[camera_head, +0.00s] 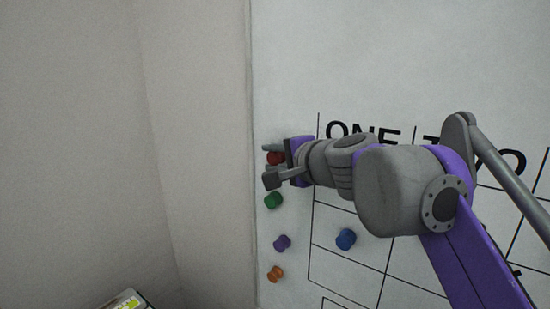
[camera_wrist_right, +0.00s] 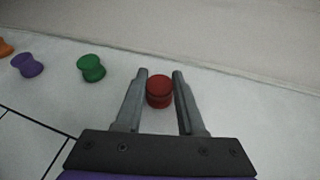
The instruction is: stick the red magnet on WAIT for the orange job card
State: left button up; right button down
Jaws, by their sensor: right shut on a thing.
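The red magnet (camera_head: 274,158) is at the left edge of the whiteboard in the head view, in a column above other magnets. My right gripper (camera_head: 269,164) reaches in from the right and is shut on it. In the right wrist view the red magnet (camera_wrist_right: 159,92) sits between the two fingers of the right gripper (camera_wrist_right: 160,74). I cannot tell whether it touches the board. The WAIT label and the orange job card cannot be made out; my right arm covers part of the board. My left gripper is not in view.
Below the red magnet are a green magnet (camera_head: 273,201), a purple magnet (camera_head: 282,242) and an orange magnet (camera_head: 275,273). A blue magnet (camera_head: 346,239) sits in the grid under "ONE". A wall corner stands left of the whiteboard (camera_head: 350,60), whose upper part is clear.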

jog(key=shift+s+a, duration=0.65)
jog(key=shift+s, duration=0.2)
jog(key=shift+s, duration=0.15)
jog(key=shift+s+a+b, duration=0.35)
jog(key=shift+s+a, duration=0.55)
jog(key=shift+s, duration=0.3)
jog(key=shift+s+a+b, duration=0.35)
jog(key=shift+s+a, duration=0.55)
jog(key=shift+s, duration=0.25)
